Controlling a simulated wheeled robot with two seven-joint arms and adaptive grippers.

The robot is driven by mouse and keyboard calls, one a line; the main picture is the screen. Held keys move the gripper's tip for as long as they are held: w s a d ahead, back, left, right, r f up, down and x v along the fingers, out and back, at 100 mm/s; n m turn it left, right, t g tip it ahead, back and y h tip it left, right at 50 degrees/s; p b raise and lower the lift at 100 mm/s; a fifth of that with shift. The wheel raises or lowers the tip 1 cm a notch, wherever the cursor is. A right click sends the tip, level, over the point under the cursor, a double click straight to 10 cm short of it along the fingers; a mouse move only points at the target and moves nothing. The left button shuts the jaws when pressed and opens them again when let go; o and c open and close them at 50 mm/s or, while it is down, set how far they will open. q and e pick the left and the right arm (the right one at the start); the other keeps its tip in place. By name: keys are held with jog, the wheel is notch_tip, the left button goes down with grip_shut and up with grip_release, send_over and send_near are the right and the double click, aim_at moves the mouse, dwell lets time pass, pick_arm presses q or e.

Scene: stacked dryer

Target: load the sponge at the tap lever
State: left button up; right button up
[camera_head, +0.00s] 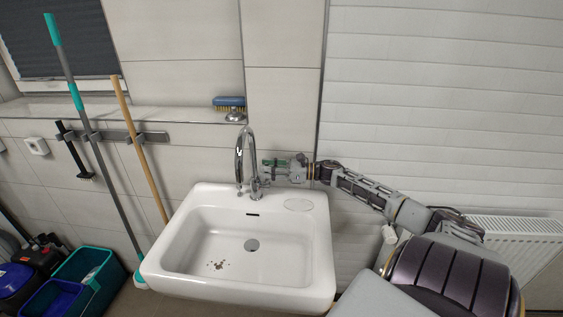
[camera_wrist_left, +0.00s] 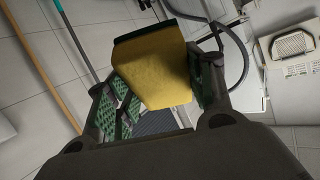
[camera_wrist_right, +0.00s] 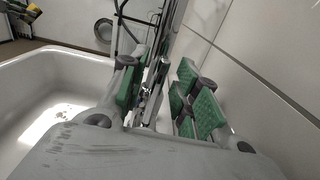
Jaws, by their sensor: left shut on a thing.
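My left gripper (camera_wrist_left: 155,105) is shut on a yellow sponge (camera_wrist_left: 152,75) with a dark edge, held between its green pads. The left gripper and this sponge are outside the head view. The chrome tap (camera_head: 240,158) stands at the back of the white sink (camera_head: 319,240). My right gripper (camera_head: 272,170) is just right of the tap, close to its lever (camera_head: 263,183). In the right wrist view its green-padded fingers (camera_wrist_right: 160,100) are apart, with chrome tap parts showing between them. Whether they touch the lever cannot be told.
A blue brush (camera_head: 229,101) lies on the wall ledge above the tap. A mop (camera_head: 85,125) and a wooden-handled broom (camera_head: 140,150) lean at the left. A teal bucket (camera_head: 110,273) stands on the floor. The sink basin is empty apart from brown specks (camera_head: 219,265).

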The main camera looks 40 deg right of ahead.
jog(key=v, duration=1.2)
dwell(0.4)
jog(key=shift+a, duration=0.1)
dwell(0.5)
